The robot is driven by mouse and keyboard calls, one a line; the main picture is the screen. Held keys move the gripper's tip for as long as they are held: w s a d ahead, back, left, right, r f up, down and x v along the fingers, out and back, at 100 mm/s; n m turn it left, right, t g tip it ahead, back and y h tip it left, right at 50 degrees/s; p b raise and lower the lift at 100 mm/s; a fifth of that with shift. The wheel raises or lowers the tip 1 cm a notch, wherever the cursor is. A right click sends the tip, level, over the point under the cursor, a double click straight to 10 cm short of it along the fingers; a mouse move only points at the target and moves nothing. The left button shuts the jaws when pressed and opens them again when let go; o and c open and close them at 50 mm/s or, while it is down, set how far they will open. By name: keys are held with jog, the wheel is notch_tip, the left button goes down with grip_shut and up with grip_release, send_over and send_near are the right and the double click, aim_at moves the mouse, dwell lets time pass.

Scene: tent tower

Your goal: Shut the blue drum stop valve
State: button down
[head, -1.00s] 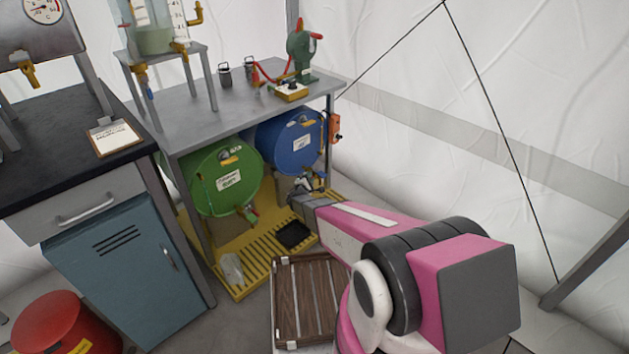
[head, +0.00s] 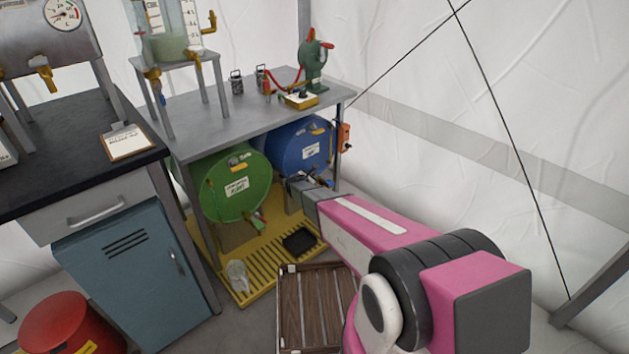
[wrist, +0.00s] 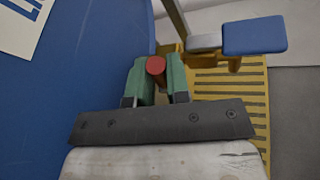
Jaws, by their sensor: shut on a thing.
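The blue drum (head: 297,143) lies on its side under the metal bench, with a white label on its face. In the wrist view its blue face (wrist: 70,90) fills the left side. My gripper (head: 307,184) is low in front of the drum. In the wrist view the green fingers (wrist: 156,70) are shut on a red round-ended piece (wrist: 156,66) close to the drum face. I cannot tell which part of the valve it is. A brass fitting with a grey stem and a blue flat handle (wrist: 254,36) shows just right of the fingers. My arm partly hides the valve in the head view.
A green drum (head: 236,183) with its own tap lies to the left. A wooden crate (head: 317,306) stands on the floor nearer me. The tent wall is close on the right.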

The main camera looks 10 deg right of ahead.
jog(key=shift+w+a+r+n+g+h, duration=0.1)
jog(key=shift+w+a+n+g+h, duration=0.2)
jog(key=shift+w+a+n+g, duration=0.45)
jog(key=shift+d+n, duration=0.2)
jog(key=shift+n, duration=0.15)
jog(key=c, duration=1.1)
grip_release()
jog(key=shift+s, duration=0.1)
jog(key=v, duration=1)
jog(key=shift+s+a+r, duration=0.2)
jog(key=shift+a, duration=0.05)
jog(key=shift+s, duration=0.1)
